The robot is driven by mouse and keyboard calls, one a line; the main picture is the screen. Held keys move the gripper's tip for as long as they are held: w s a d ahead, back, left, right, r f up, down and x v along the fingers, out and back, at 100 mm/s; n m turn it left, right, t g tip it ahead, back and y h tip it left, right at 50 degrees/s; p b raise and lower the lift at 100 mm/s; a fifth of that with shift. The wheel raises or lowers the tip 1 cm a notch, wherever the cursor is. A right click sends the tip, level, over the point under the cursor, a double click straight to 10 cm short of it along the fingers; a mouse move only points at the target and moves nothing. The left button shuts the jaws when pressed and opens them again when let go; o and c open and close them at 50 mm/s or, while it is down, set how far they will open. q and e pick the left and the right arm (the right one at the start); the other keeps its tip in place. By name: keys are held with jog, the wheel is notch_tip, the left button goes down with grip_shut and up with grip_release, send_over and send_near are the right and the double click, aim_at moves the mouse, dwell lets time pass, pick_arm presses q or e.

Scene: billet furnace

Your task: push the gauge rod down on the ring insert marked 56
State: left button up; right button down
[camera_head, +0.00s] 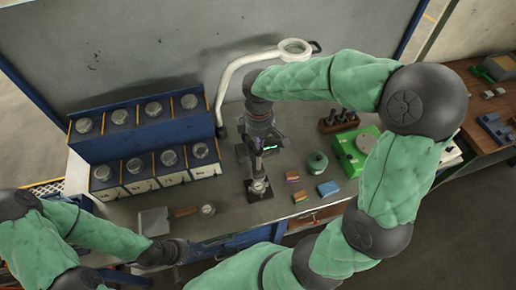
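My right gripper (257,143) points down over the middle of the bench. A slim upright dark rod (257,168), likely the gauge rod, shows right below its fingers. The gripper seems closed around the rod's upper part, but its fingers are small and partly hidden. The rod's lower end is over a round metal ring piece (259,187) on a small dark base; I cannot tell whether they touch. No mark 56 can be read there. My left gripper (178,251) is low at the bench's front edge, apart from these things; its finger opening cannot be made out.
A blue two-tier rack (125,135) with several round metal pieces stands at the left. A white lamp arm (228,78) rises behind.

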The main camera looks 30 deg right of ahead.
aim_at(258, 159)
jog(key=shift+f+b, duration=3.7)
jog(key=shift+f, duration=1.6)
jog(key=shift+r, duration=0.1)
jog(key=shift+r+p, duration=2.9)
jog(key=shift+r, duration=0.6)
jog(key=shift+f, duration=0.1)
